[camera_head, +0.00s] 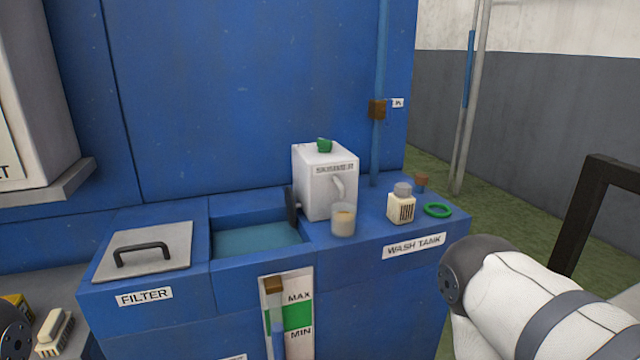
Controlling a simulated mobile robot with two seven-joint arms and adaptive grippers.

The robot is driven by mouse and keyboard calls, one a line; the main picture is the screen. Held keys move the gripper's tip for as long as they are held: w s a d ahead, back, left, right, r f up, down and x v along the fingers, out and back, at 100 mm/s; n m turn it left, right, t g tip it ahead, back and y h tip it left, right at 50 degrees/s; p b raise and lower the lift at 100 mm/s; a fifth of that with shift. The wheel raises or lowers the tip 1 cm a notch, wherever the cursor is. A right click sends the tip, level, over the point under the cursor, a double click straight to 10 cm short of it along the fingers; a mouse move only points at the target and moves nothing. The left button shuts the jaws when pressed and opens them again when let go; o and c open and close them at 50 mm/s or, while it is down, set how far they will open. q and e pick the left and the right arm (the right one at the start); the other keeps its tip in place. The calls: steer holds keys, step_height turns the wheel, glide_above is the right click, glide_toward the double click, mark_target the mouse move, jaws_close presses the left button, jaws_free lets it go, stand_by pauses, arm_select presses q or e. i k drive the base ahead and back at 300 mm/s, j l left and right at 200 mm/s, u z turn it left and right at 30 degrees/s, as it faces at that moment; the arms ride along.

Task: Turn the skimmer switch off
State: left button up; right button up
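The skimmer (313,190) is a white box labelled SKIMMER on the blue wash tank (372,236). A small green switch (325,145) sits on top of it; I cannot tell which position it is in. A white spout on its front hangs above a cup (343,220). A dark upright part is at its left side, at the edge of the open water basin. My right arm reaches in at the lower right, but its gripper is not in view. A dark rounded part, seemingly of my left arm, shows at the bottom left edge; no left gripper shows.
A small bottle (401,204) and a green ring (437,210) stand right of the cup. A grey lid with a handle (141,254) is at left. A vertical blue pipe (380,145) rises behind. A brush (53,331) lies at lower left.

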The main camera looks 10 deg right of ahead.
mark_target(325, 146)
steer(key=i+l+z, duration=0.15)
steer(key=z, duration=0.25)
steer(key=i+z, duration=0.35)
steer(key=k+l, duration=0.05)
steer(key=k, duration=0.05)
